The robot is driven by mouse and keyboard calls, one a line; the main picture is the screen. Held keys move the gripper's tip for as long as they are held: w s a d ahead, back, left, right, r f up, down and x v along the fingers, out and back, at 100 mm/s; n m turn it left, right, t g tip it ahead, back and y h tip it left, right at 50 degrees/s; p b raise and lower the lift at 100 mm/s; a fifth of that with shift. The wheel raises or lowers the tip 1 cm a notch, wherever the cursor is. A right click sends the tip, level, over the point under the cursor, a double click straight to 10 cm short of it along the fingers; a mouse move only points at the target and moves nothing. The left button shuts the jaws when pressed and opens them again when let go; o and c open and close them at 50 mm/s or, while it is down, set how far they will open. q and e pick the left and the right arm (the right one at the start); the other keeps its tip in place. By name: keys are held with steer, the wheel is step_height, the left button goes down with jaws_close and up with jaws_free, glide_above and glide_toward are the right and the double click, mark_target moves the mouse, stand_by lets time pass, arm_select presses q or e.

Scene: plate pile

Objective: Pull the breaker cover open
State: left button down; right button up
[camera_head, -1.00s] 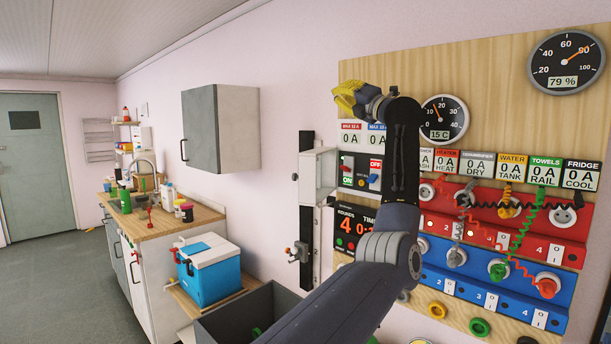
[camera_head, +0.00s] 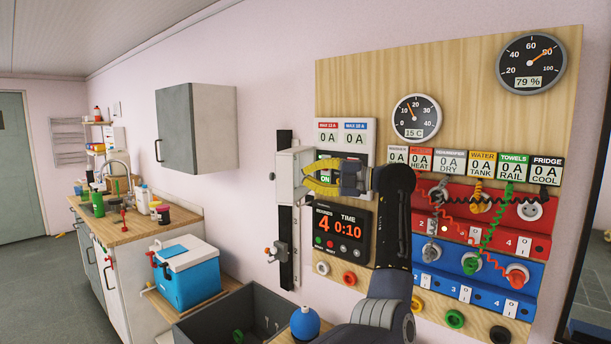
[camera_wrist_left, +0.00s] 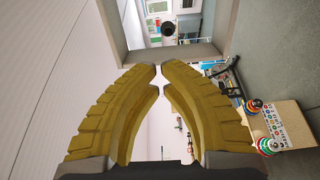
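The pale, box-like breaker cover (camera_head: 287,172) stands out to the left of the white breaker panel (camera_head: 347,134), beside a black vertical rail. My left gripper (camera_head: 306,175) has yellow fingers pointing left, and their tips overlap the right edge of the cover in the head view. I cannot tell whether they touch it. In the wrist view the left gripper (camera_wrist_left: 160,72) shows its tips close together, with nothing seen held between them. The gripper hides part of the panel's switch area; a green ON label shows beside the fingers. My right gripper is not in view.
A timer box (camera_head: 342,234) sits below the gripper. Red (camera_head: 490,222) and blue (camera_head: 480,268) socket strips with coiled cables are on the right. A grey bin (camera_head: 225,318) and a blue cooler (camera_head: 190,275) stand below left. The wall between cabinet and rail is clear.

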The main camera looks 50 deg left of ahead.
mark_target(277, 173)
arm_select(q)
steer(key=shift+x, duration=3.95)
steer(key=shift+w, duration=0.1)
